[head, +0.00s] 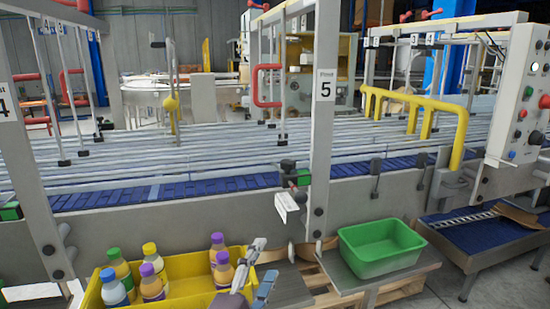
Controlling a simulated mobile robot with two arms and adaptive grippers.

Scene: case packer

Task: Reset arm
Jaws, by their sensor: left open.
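My left gripper (262,266) is at the bottom middle of the head view, with two grey-blue fingers spread apart and nothing between them. It stands just right of the yellow crate (187,262), in front of the crate's right end; I cannot tell whether it touches the crate. Most of my left arm is out of the frame. My right gripper and right arm do not show.
An empty green bin (380,246) stands to the right on a grey shelf. Behind runs a conveyor (200,188) with a grey post (322,130). A control panel (522,100) is at right.

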